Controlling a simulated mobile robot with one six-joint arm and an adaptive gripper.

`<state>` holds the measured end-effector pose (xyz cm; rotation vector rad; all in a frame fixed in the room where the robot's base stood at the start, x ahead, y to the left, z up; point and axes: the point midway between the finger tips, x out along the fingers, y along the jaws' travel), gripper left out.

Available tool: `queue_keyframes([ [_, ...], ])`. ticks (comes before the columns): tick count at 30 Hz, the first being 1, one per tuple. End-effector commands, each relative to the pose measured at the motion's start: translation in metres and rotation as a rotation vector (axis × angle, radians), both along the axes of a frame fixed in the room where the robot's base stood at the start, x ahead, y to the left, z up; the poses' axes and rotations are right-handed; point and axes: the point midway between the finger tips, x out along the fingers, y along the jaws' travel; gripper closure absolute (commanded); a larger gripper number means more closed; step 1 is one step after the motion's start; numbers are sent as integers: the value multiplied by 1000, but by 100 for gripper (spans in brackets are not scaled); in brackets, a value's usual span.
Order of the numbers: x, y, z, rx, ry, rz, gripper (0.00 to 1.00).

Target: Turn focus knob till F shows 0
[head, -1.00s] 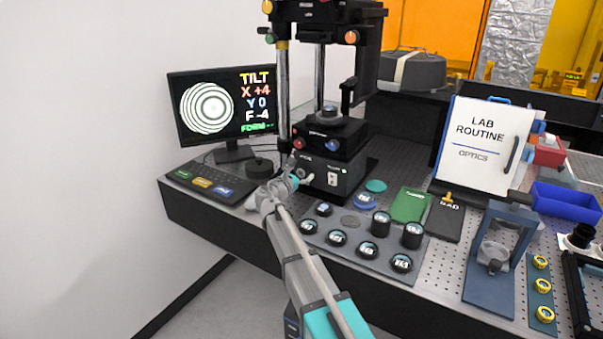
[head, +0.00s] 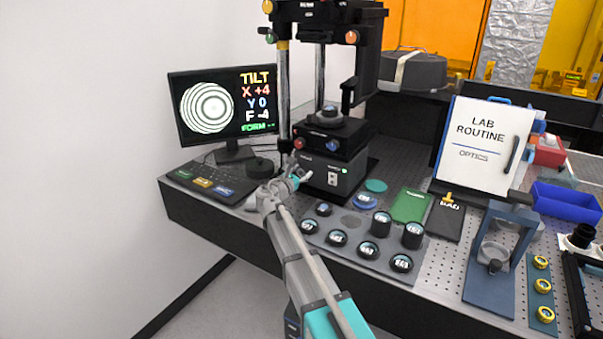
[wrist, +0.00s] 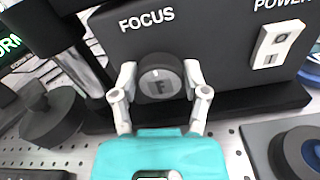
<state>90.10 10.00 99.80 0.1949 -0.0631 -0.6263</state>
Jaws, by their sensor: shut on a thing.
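The focus knob (wrist: 160,80) is a dark round knob marked F, under the word FOCUS on the black instrument base (wrist: 215,45). My gripper (wrist: 160,78) has one finger on each side of the knob and is shut on it. In the head view my gripper (head: 290,182) is at the front of the instrument base (head: 335,175) and hides the knob. The monitor (head: 222,105) reads TILT, X +4, Y 0, F -4, with a FORM line below. It shows round fringes, with the rings' center right of the disc's middle.
A power switch (wrist: 278,45) is right of the knob. A dark round puck (wrist: 52,115) stands to the left. A keypad (head: 205,186) lies left of the instrument.

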Motion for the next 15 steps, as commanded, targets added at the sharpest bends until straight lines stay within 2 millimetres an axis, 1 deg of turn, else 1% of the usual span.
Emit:
queue_keyframes([
  [8,0,0,0,54,-41,0,89],
  [15,0,-1,0,172,-127,1,89],
])
